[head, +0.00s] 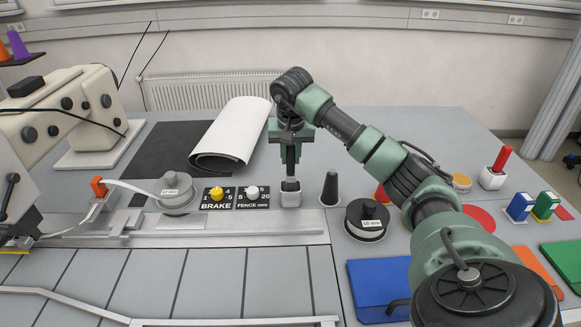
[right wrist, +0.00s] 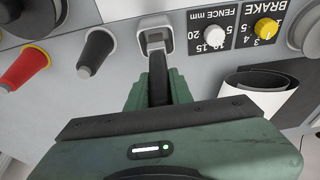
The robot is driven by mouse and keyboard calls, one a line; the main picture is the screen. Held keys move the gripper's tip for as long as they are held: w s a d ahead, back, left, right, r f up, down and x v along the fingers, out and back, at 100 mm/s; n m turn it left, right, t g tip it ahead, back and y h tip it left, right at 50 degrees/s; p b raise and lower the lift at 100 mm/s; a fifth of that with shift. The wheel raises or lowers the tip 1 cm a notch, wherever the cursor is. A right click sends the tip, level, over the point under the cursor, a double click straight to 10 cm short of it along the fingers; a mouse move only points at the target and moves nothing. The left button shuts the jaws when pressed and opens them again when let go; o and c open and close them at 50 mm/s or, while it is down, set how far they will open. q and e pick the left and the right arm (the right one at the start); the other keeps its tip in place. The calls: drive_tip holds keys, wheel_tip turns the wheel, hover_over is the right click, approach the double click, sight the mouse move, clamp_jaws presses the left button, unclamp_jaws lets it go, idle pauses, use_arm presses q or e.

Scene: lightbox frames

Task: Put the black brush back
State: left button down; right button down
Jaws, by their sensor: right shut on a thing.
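My right gripper (head: 291,150) is shut on the black brush (head: 291,165), which hangs upright below it. The brush's lower end is at the mouth of a small white holder (head: 291,199). I cannot tell how deep it sits in it. In the right wrist view the black brush (right wrist: 157,78) runs from between the green fingers to the white holder (right wrist: 145,39). My left gripper is not in view.
The BRAKE and FENCE knob panels (head: 217,197) lie to the left. A rolled white sheet (head: 235,135) lies behind. Another white holder (head: 492,180) with a red-handled item stands far right.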

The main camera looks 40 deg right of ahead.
sight(291, 174)
wheel_tip(291, 174, down, 4)
drive_tip(key=shift+s+r+p, duration=0.1)
drive_tip(key=shift+r+p, duration=0.05)
drive_tip(key=shift+p, duration=0.35)
drive_tip(key=shift+f, duration=0.45)
drive_tip(key=c, duration=1.3)
unclamp_jaws()
drive_tip(key=shift+f, duration=0.1)
drive_tip(key=shift+o, duration=0.2)
drive_tip(key=shift+r, duration=0.25)
drive_tip(key=shift+a+r, duration=0.1)
drive_tip(key=shift+r, duration=0.2)
drive_tip(key=b+v, duration=0.2)
drive_tip(key=v, duration=0.9)
